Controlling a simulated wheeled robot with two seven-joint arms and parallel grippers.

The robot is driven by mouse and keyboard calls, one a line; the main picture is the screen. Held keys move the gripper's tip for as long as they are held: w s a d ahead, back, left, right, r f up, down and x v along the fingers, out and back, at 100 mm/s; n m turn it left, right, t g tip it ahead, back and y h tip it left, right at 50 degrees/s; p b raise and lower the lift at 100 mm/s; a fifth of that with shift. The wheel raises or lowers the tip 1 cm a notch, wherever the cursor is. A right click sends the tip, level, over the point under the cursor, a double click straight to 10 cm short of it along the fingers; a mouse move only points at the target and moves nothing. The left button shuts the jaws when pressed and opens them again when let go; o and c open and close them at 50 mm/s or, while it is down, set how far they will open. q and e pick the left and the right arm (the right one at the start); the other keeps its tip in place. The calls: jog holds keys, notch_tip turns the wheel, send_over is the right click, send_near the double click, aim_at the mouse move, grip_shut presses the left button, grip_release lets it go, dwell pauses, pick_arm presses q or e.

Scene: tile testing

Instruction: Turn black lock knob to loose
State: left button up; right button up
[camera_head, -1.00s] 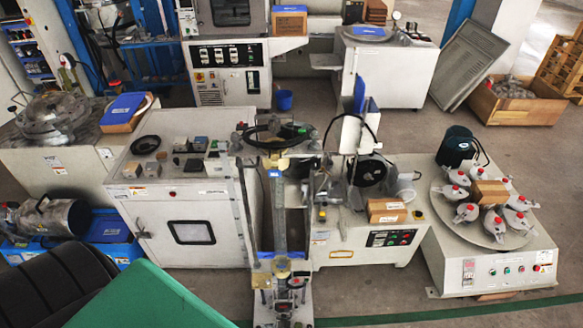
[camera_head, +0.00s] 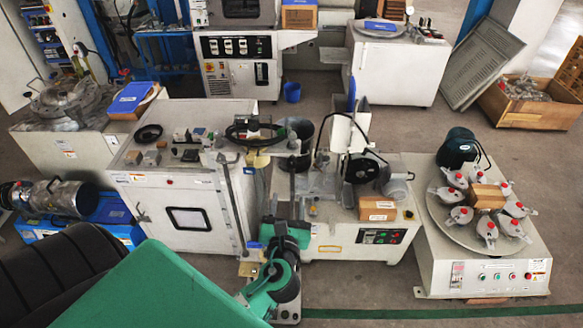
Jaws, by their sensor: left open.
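A narrow tester frame with pale upright bars (camera_head: 228,190) stands at the centre, between the two white machine cabinets. A black lock knob cannot be told apart from its small dark fittings. My left arm, with green covers and a dark round joint, reaches over the lower right of this frame. My left gripper (camera_head: 284,215) is open at the far end of that arm, beside the uprights. It looks empty, and its fingertips are small and hard to make out. The arm hides part of the frame's base. My right gripper is not in view.
The left cabinet (camera_head: 188,190) carries a black ring and small blocks. The right cabinet (camera_head: 340,262) bears a cardboard box (camera_head: 377,208) and a black reel (camera_head: 362,168). A turntable machine (camera_head: 482,262) with several red-capped pots stands further right. Floor is clear between these.

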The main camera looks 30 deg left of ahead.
aim_at(292, 166)
pick_arm(q)
jog(key=p+x, duration=0.3)
jog(key=x, duration=0.8)
jog(key=shift+w+p, duration=0.1)
jog(key=shift+p, duration=0.2)
jog(key=shift+w+a, duration=0.15)
jog(key=shift+w, duration=0.1)
jog(key=shift+w+a, duration=0.15)
jog(key=c, duration=1)
